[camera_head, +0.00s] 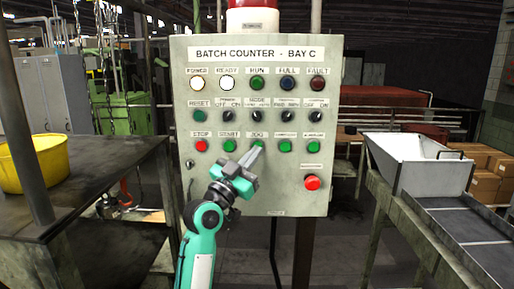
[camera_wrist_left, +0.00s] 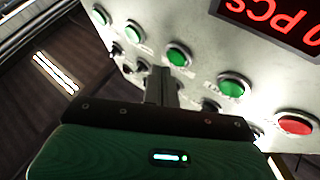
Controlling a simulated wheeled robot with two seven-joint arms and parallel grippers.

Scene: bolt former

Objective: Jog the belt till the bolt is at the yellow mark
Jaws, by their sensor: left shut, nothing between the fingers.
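The grey control panel (camera_head: 250,185) stands upright in the middle of the head view. Its green JOG button (camera_head: 258,143) is in the bottom button row, between START (camera_head: 229,145) and another green button. My left gripper (camera_head: 257,151) is shut and empty, its fingertips at the JOG button and covering its lower part. I cannot tell whether they touch it. In the wrist view the shut fingers (camera_wrist_left: 160,75) point at the panel, just beside a green button (camera_wrist_left: 178,55). A belt-like dark surface (camera_head: 470,235) is at the right. I see no bolt or yellow mark. My right gripper is not in view.
A red STOP button (camera_head: 200,146) and a larger red button (camera_head: 312,183) are on the same panel. A yellow tub (camera_head: 35,165) stands on a dark table (camera_head: 95,178) at the left. A white hopper (camera_head: 415,165) stands at the right, by cardboard boxes (camera_head: 485,185).

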